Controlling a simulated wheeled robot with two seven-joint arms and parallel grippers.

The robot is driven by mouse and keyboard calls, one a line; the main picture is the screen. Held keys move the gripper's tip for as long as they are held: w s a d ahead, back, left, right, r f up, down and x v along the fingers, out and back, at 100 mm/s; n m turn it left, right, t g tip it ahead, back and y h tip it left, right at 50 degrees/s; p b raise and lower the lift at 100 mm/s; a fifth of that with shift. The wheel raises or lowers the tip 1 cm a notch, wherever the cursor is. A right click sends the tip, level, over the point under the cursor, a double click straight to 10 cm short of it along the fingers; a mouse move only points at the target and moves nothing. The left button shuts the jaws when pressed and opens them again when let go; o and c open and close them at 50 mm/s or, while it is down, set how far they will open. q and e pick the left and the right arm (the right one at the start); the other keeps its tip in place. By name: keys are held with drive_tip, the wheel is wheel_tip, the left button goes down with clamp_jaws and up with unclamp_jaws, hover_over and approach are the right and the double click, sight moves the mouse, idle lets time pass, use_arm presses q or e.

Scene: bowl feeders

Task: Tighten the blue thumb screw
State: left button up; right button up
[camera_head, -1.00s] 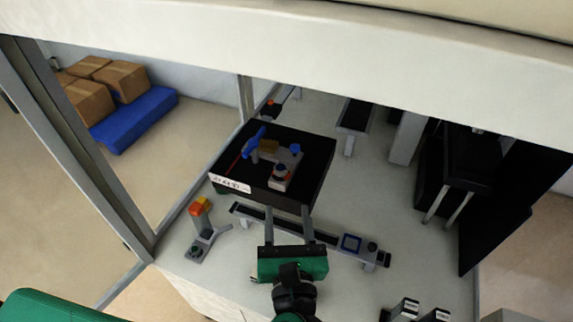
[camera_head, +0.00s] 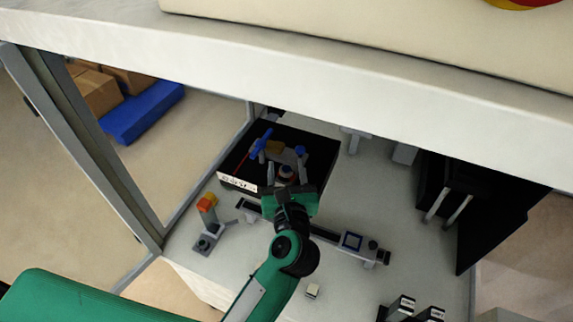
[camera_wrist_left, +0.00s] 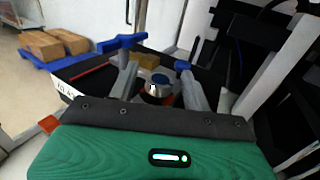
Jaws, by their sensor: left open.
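A black box (camera_head: 237,168) with a white label carries a small fixture. On it stand a blue T-shaped handle (camera_head: 262,141), a small blue knob (camera_head: 300,150) at the right and a round knob (camera_head: 286,171) with an orange base. Which one is the blue thumb screw is not certain. My left gripper (camera_head: 286,164) is open, its two fingers reaching over the box. In the left wrist view the round knob (camera_wrist_left: 158,86), blue-topped and silver, shows between the fingers; the small blue knob (camera_wrist_left: 182,65) is near the right fingertip. Contact cannot be told. My right gripper is not in view.
A grey stand with an orange block (camera_head: 207,202) is left of my arm. A pale overhead beam (camera_head: 300,75) crosses above. Dark machinery stands at the right.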

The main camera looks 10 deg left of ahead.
use_arm(q)
drive_tip(key=shift+w+a, duration=0.15)
drive_tip(key=shift+w, duration=0.2)
drive_tip(key=c, duration=0.9)
drive_tip(key=shift+c, duration=0.2)
